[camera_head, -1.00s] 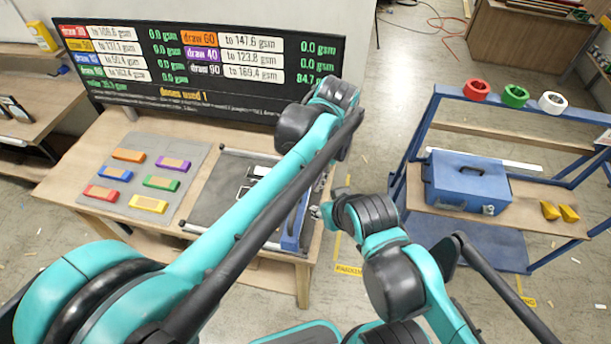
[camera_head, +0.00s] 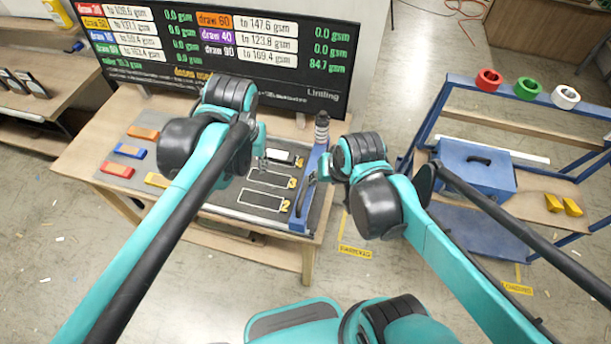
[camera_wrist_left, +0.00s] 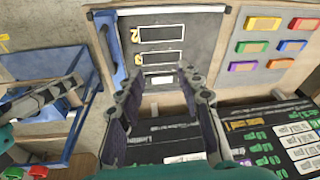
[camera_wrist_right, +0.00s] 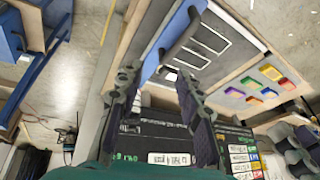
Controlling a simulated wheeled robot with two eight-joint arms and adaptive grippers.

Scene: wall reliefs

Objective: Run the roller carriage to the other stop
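The roller carriage is a blue bar (camera_head: 303,205) with a black handle, lying along the right edge of the dark press bed (camera_head: 232,200) on the wooden table. It also shows in the left wrist view (camera_wrist_left: 107,45) and the right wrist view (camera_wrist_right: 178,28). My right gripper (camera_head: 326,172) is beside the bar; its fingers (camera_wrist_right: 158,82) are spread, with the bar's end beyond and between them. Contact cannot be told. My left gripper (camera_head: 262,152) is above the bed, left of the bar; its fingers (camera_wrist_left: 160,88) are open and empty. The stops cannot be made out.
White-outlined slots with yellow numbers (camera_head: 265,201) mark the bed. Coloured blocks (camera_head: 130,151) lie on a grey mat to the left. A readout board (camera_head: 215,45) stands behind. A blue rack with a toolbox (camera_head: 475,172) stands to the right across a floor gap.

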